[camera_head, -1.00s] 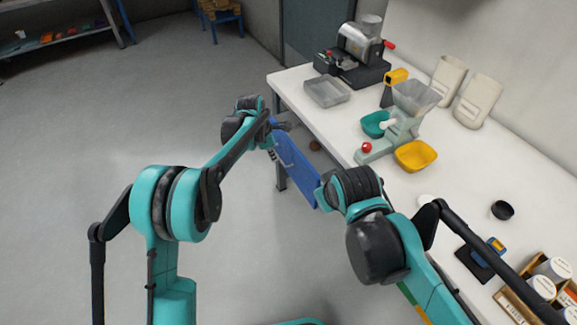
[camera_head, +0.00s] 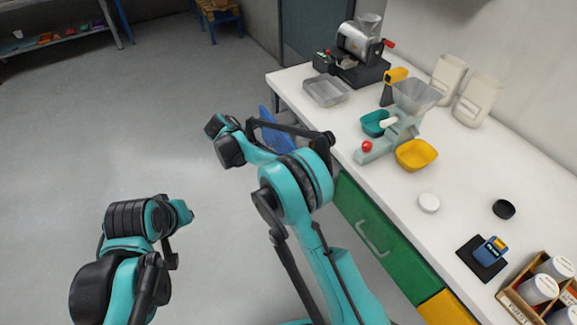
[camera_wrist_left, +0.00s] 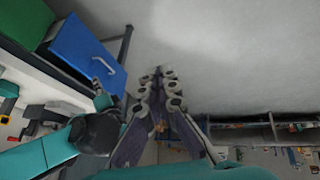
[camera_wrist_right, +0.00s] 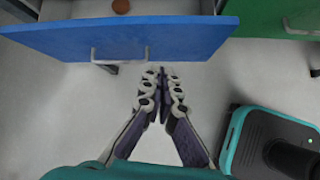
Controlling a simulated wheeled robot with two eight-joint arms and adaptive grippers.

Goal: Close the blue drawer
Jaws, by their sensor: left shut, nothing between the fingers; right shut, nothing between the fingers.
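The blue drawer (camera_head: 278,140) stands pulled out at the far end of the counter, partly hidden behind my right arm in the head view. The right wrist view shows its broad front (camera_wrist_right: 180,40) with a pale handle (camera_wrist_right: 118,53) and a slice of its open inside. My right gripper (camera_wrist_right: 160,76) is shut and empty, in front of the drawer face just right of the handle; contact cannot be told. The left wrist view also shows the drawer (camera_wrist_left: 85,48) at upper left. My left gripper (camera_wrist_left: 165,76) is shut and empty, apart from the drawer.
A round brown object (camera_wrist_right: 121,6) lies inside the drawer. The green drawer (camera_head: 365,220) beside it looks shut, with a yellow drawer (camera_head: 448,308) nearer. The white counter (camera_head: 460,190) carries a grinder, bowls and boxes. The floor at left is clear.

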